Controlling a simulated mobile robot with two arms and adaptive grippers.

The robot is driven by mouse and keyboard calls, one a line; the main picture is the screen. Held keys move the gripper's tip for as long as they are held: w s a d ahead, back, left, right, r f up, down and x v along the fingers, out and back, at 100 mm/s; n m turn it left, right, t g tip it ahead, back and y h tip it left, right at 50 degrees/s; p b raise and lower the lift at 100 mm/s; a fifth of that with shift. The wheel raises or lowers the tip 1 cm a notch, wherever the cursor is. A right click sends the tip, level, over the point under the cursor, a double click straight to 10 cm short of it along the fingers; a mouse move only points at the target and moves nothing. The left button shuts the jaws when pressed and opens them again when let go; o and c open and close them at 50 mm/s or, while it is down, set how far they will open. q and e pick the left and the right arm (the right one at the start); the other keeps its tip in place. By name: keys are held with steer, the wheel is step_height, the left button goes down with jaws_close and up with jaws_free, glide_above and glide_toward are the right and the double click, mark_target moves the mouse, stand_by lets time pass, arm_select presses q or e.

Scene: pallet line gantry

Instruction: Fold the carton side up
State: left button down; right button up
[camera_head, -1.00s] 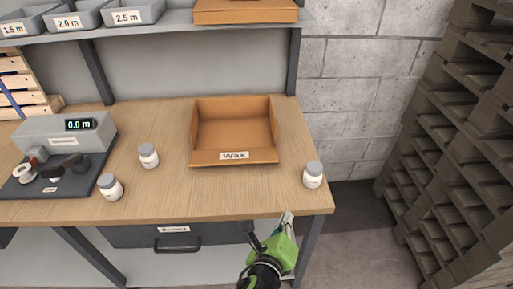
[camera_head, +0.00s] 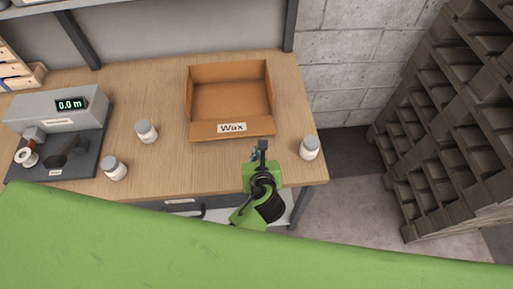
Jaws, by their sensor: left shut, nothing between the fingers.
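An open orange-brown carton (camera_head: 230,64) stands on the wooden workbench (camera_head: 170,175). Its back and two sides are upright. Its front side (camera_head: 205,132), with a "Wax" label, lies folded down toward the bench's front edge. My left gripper (camera_head: 263,145) is in front of the carton, a little right of the label, near the bench's front edge. Its fingers are shut and empty, pointing toward the carton. I cannot tell whether the fingertips touch the front side. My right gripper is not in view.
A white jar (camera_head: 309,148) stands to the right of my left gripper. Two more jars, (camera_head: 146,131) and (camera_head: 114,168), stand left of the carton. A grey device reading "0.0 m" (camera_head: 60,110) is at the left. Stacked pallets (camera_head: 450,130) stand at the right.

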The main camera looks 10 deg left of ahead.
mark_target(255, 142)
arm_select(q)
steer(key=x, duration=0.6)
steer(key=shift+w+a, duration=0.1)
steer(key=shift+w, duration=0.05)
steer(key=shift+w+f, duration=0.15)
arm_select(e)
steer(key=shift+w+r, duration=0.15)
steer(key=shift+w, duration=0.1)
arm_select(q)
steer(key=shift+w+f, duration=0.1)
steer(key=shift+w, duration=0.05)
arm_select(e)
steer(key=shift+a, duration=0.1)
